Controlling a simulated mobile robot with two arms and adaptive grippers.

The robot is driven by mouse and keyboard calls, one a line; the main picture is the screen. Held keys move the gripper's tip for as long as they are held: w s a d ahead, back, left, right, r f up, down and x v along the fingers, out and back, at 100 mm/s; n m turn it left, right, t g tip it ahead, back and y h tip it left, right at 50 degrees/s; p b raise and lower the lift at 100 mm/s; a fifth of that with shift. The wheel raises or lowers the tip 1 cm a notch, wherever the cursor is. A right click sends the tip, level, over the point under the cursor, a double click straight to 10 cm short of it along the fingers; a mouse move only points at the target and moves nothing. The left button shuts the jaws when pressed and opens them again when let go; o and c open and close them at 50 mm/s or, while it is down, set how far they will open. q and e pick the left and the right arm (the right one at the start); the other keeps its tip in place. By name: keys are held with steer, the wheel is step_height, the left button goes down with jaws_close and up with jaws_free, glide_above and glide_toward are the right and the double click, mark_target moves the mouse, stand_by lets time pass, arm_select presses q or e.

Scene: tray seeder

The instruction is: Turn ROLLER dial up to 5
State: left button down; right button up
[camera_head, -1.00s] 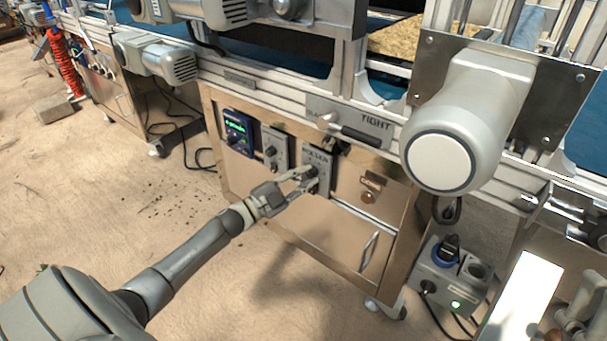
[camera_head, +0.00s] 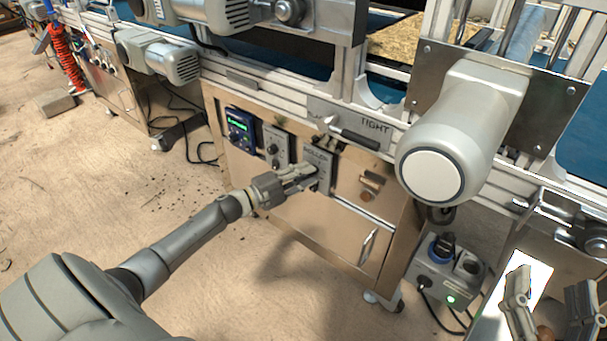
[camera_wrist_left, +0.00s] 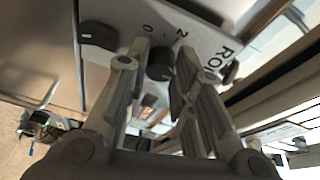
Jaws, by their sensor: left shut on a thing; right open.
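The grey ROLLER panel (camera_head: 318,158) is on the front of the metal cabinet. In the left wrist view, the panel (camera_wrist_left: 205,37) shows part of its name and the digits 0 and 2. Its black dial (camera_wrist_left: 160,66) sits between the two fingers of my left gripper (camera_head: 312,178), which is shut on it. In the head view the fingers mostly hide the dial, and its pointer setting cannot be read. My right gripper (camera_head: 548,297) is open, at the lower right, away from the panel.
A second grey dial panel (camera_head: 276,148) and a blue controller with a lit display (camera_head: 240,127) are left of ROLLER. A TIGHT lever (camera_head: 355,137) is above. A large motor (camera_head: 450,155) juts out at right. A socket box (camera_head: 447,280) stands below it.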

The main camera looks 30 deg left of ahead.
arm_select(q)
steer(key=shift+a, duration=0.1)
steer(key=c, duration=1.5)
jaws_free()
steer(key=shift+s, duration=0.1)
steer(key=v, duration=1.1)
steer(key=shift+s, duration=0.35)
steer(key=shift+a, duration=0.15)
